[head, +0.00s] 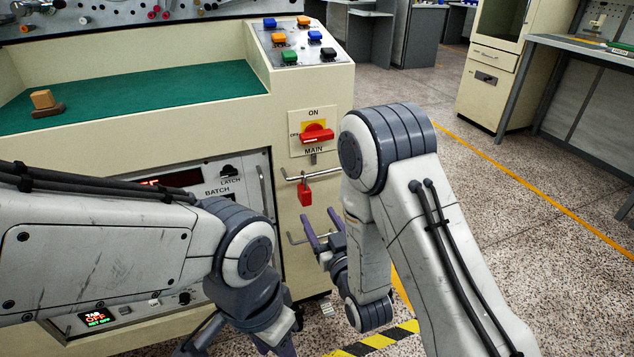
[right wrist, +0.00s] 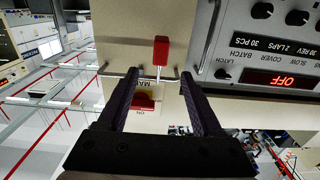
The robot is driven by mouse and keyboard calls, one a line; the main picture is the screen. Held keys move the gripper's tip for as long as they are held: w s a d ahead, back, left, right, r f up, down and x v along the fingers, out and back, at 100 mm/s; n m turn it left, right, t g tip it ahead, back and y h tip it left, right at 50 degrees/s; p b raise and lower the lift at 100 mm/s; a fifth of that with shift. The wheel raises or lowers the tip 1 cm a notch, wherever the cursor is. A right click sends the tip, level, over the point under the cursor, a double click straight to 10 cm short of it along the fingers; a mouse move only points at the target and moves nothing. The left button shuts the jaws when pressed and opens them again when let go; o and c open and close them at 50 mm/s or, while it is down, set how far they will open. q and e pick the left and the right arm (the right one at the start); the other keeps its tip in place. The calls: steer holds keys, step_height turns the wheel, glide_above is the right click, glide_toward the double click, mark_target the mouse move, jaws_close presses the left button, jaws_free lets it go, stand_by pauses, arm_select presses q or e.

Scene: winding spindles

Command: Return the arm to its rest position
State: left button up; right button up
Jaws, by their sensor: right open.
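My right gripper (head: 320,214) is open and empty in front of the cream machine front, below the red padlock (head: 306,194). In the right wrist view its two dark fingers (right wrist: 158,76) stand apart, with the padlock (right wrist: 161,50) beyond and between them. The padlock hangs on the metal bar below the main switch (head: 316,134), a red handle on a yellow plate. The handle lies level in the head view. My left gripper (head: 240,338) is at the bottom edge, in front of the machine's lower panel; its fingertips are cut off.
The machine's green top (head: 170,95) carries a small wooden block (head: 43,101). A button panel (head: 300,42) stands at the machine's corner. Speckled floor (head: 510,240) is open at the right, before a grey workbench (head: 590,85).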

steer(key=s+a+n+g+h, duration=0.15)
steer(key=s+a+g, duration=0.35)
steer(key=s+g, duration=0.5)
steer(key=s+d+r+n+g+h, duration=0.1)
steer(key=s+d+r+g, duration=0.2)
steer(key=s, duration=0.7)
steer(key=s+d+r+n+g+h, duration=0.15)
steer(key=s+d+g, duration=0.25)
steer(key=s, duration=0.5)
step_height(320, 180, up, 30)
steer(key=p, duration=3.1)
steer(key=shift+s+r+h, duration=0.2)
steer(key=shift+s+h, duration=0.1)
